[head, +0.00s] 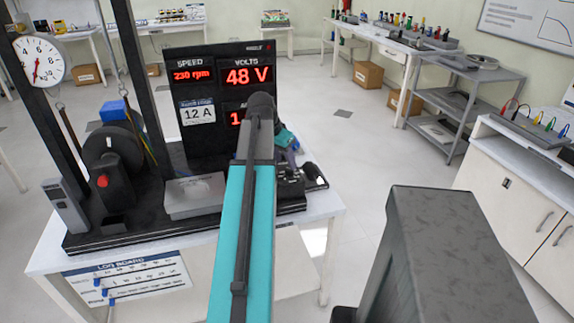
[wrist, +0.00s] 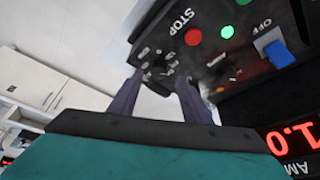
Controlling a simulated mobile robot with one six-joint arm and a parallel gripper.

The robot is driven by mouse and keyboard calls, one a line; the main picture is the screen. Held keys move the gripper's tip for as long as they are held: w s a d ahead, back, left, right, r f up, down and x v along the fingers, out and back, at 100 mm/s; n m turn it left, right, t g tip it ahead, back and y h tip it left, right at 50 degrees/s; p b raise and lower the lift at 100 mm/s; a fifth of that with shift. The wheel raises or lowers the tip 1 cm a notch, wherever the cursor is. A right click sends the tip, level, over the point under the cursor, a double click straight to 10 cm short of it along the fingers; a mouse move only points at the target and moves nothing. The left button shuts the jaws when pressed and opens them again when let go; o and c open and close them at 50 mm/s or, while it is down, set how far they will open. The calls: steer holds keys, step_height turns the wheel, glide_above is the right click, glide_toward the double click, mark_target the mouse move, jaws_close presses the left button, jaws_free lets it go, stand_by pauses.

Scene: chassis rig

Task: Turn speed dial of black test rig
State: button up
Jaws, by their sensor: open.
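The black test rig (head: 185,140) stands on a white table and carries a display panel reading 230 rpm and 48 V. In the wrist view its black control panel (wrist: 238,72) fills the upper right, tilted. A cluster of pale dial markings (wrist: 156,63) lies on a dark part of the panel. The speed dial itself is dark on dark and hard to make out there. My gripper (wrist: 160,80) is open, its two dark fingers on either side of the markings. I cannot tell whether they touch anything. In the head view my arm hides much of the panel's right side.
A flywheel (head: 112,150) and a grey box (head: 194,195) occupy the rig's left. Open floor (head: 345,140) lies to its right.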

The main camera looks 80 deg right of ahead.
mark_target(288, 168)
steer(key=shift+x, duration=2.25)
steer(key=shift+r, duration=0.1)
steer(key=c, duration=1)
steer(key=shift+w+d, duration=0.1)
steer(key=shift+d, duration=0.3)
steer(key=shift+c, duration=0.2)
steer(key=shift+a+p, duration=0.3)
steer(key=shift+a, duration=0.05)
